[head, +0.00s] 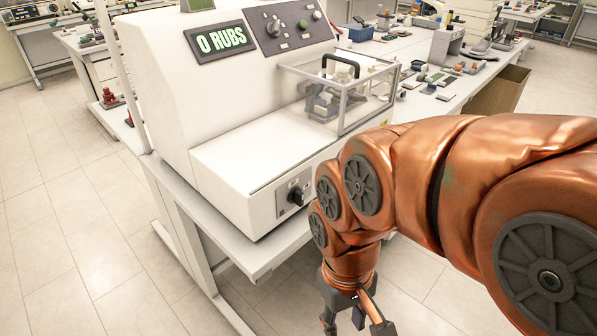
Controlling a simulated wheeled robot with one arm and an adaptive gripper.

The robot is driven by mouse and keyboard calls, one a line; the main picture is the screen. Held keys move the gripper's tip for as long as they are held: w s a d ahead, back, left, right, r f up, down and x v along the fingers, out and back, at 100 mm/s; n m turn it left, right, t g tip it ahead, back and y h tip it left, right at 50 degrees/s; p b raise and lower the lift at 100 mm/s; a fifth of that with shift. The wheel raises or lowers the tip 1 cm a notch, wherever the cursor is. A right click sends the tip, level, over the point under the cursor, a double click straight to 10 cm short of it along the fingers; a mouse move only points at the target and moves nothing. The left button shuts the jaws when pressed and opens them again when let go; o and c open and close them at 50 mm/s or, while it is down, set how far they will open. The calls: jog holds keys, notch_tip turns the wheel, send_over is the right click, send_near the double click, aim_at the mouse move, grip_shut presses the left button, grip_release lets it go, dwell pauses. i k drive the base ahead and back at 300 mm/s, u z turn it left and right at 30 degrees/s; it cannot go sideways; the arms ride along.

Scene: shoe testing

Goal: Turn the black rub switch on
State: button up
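The white rub testing machine (240,160) stands on a bench, and its display (221,42) reads "0 RUBS". A black rotary switch (296,196) sits on a small grey panel low on the machine's front face. My gripper (345,322) hangs below and to the right of the black switch, in front of the bench edge, apart from the machine. Its fingers point down and look spread, with nothing seen between them. The fingertips are partly cut off by the bottom edge of the picture.
A clear cover (340,90) with a black handle encloses the rubbing mechanism on the machine's right. My copper arm fills the right side and hides part of the bench (225,262). Small parts lie on the bench behind. The tiled floor (70,230) at left is clear.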

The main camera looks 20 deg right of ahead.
aim_at(296, 196)
jog(key=z, duration=1.85)
jog(key=k, duration=1.15)
jog(key=u, duration=1.6)
jog(key=i, duration=0.5)
